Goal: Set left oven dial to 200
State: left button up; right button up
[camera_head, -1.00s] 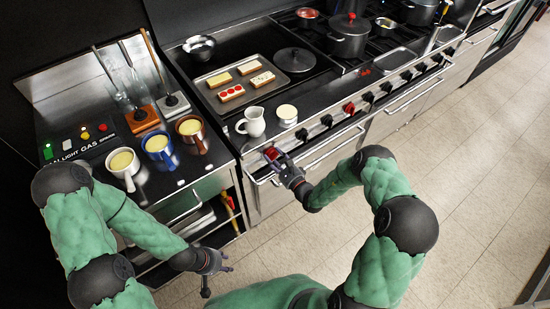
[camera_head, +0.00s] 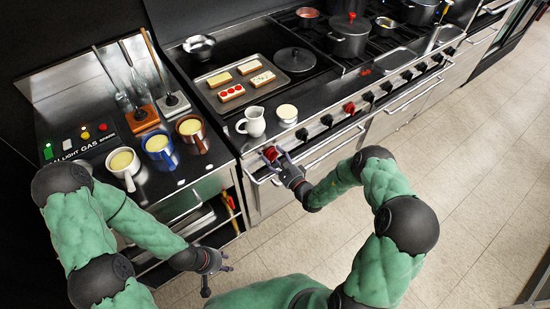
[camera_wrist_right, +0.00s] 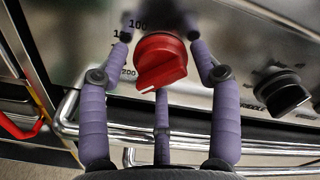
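The left oven dial (camera_wrist_right: 162,60) is a red knob on the steel front panel; it also shows at the left end of the dial row in the head view (camera_head: 271,153). In the right wrist view its ridge slants low across its face. Printed numbers beside it include 100 above and 200 at lower left; the fingers partly cover the scale. My right gripper (camera_wrist_right: 163,58) is open, its fingers spread around the dial with visible gaps at both sides. It also shows in the head view (camera_head: 279,161). My left gripper (camera_head: 222,272) is open and empty, low before the left counter.
A black knob (camera_wrist_right: 283,93) sits right of the dial. An oven handle bar (camera_wrist_right: 250,146) runs below. Another red dial (camera_head: 349,108) is further along the row. A white jug (camera_head: 253,122) and a cup (camera_head: 287,115) stand above the panel. The floor in front is clear.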

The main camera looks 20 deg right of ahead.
dwell(0.3)
jog(key=v, duration=1.2)
jog(key=shift+a, duration=0.1)
